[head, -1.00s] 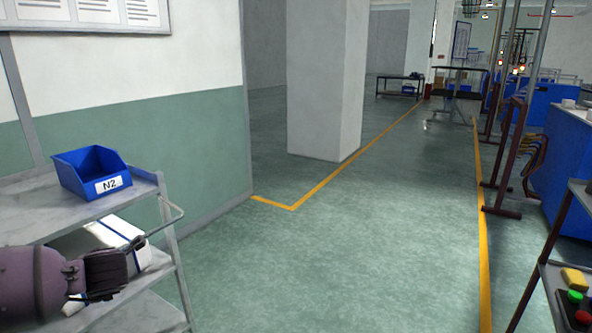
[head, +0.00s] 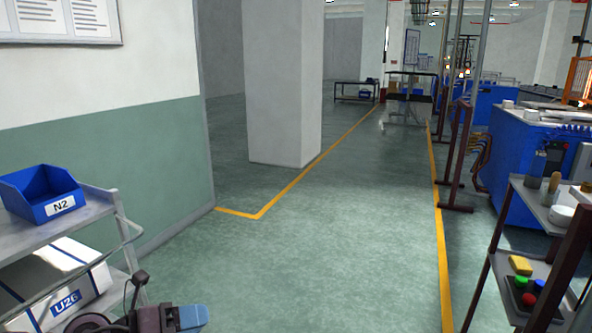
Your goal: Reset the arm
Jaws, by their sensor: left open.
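My left gripper (head: 186,317) shows at the bottom left of the head view, cut off by the lower edge. It is open, and I see nothing held in it. It is in front of and to the right of the grey shelf cart (head: 98,212), apart from the cart's right end in the picture. My right gripper is not in view.
A blue bin marked N2 (head: 62,207) sits on the cart's top shelf, and a white box marked U26 (head: 84,284) lies on the shelf below. A white pillar (head: 284,90) stands ahead. A dark shelf rack (head: 490,268) is at right. The green floor (head: 330,250) between is clear.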

